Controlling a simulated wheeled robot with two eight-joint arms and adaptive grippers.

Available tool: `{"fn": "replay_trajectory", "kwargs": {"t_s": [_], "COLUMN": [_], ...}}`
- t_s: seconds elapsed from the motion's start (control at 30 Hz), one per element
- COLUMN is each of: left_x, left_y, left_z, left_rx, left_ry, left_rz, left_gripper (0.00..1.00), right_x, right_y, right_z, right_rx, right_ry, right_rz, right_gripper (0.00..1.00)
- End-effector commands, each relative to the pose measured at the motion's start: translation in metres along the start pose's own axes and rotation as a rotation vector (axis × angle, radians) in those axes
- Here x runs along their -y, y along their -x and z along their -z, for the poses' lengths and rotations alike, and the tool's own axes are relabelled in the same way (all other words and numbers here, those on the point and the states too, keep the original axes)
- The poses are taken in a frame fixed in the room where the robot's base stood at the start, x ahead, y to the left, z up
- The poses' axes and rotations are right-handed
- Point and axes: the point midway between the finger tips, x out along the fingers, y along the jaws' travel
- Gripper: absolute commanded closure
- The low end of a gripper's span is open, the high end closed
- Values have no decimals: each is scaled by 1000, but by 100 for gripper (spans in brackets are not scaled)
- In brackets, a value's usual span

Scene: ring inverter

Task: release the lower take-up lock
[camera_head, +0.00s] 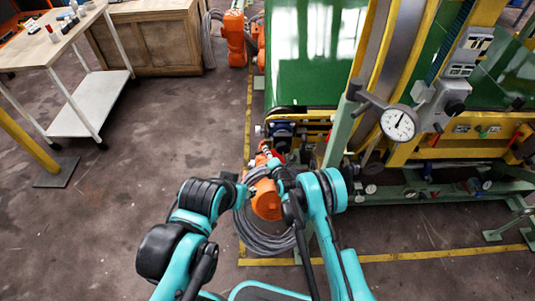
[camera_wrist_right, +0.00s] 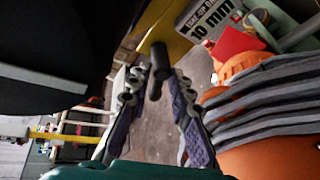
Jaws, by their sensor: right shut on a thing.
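A yellow plate (camera_wrist_right: 170,35) in the right wrist view carries a white label (camera_wrist_right: 208,22) that reads partly "take-up" and "10 mm". A dark cylindrical handle (camera_wrist_right: 159,58) stands in front of this plate; it looks like the lower take-up lock. My right gripper (camera_wrist_right: 157,80), with grey fingers and purple pads, is shut on the handle, one finger on each side. In the head view my arms reach toward the low front of the machine, and the handle cannot be made out there. My left gripper cannot be seen.
An orange unit (camera_head: 266,197) with a grey coil of cable (camera_head: 262,240) lies between my arms. A dial gauge (camera_head: 398,124) stands at right before the yellow machine frame. A white cart (camera_head: 85,105) and wooden cabinet (camera_head: 150,40) are at left.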

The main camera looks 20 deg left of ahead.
Motion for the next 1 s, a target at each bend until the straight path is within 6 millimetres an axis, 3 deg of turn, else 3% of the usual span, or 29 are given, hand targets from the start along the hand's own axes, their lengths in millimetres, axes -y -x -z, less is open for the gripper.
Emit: {"fn": "replay_trajectory", "kwargs": {"t_s": [0.73,0.77,0.8,1.0], "left_x": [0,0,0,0], "left_y": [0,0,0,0], "left_z": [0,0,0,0], "left_rx": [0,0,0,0], "left_ry": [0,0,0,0], "left_rz": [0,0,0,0], "left_gripper": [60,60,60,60], "right_x": [1,1,1,0], "right_y": [0,0,0,0], "right_z": [0,0,0,0], "right_rx": [-19,-19,-19,-18], "right_ry": [-80,-80,-80,-80], "right_rz": [-31,-31,-31,-31], "right_gripper": [100,74,67,67]}}
